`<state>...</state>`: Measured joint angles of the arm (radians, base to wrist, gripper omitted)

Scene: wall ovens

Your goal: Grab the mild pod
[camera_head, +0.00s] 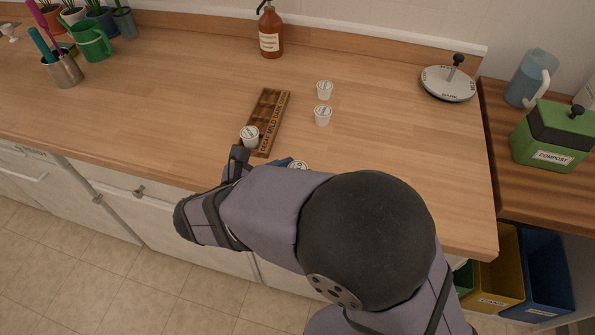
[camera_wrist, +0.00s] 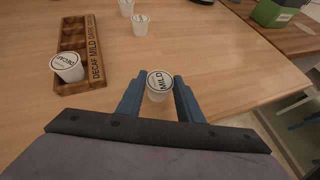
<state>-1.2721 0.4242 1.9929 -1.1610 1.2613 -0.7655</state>
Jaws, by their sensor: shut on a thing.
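The mild pod (camera_wrist: 159,82) is a small white cup with "MILD" on its lid. In the wrist view it sits upright between the two blue fingers of my gripper (camera_wrist: 158,97), which are shut on it. In the head view only part of the pod's lid (camera_head: 299,165) shows above my arm. One blue fingertip of my gripper (camera_head: 284,163) shows beside it, and the rest is hidden. I cannot tell whether the pod touches the counter.
A wooden pod rack (camera_head: 272,112) labelled decaf, mild and dark lies left of my gripper, with another white pod (camera_head: 250,135) at its near end. Two more white pods (camera_head: 324,90) (camera_head: 323,115) stand behind. The counter to the right is clear up to its edge.

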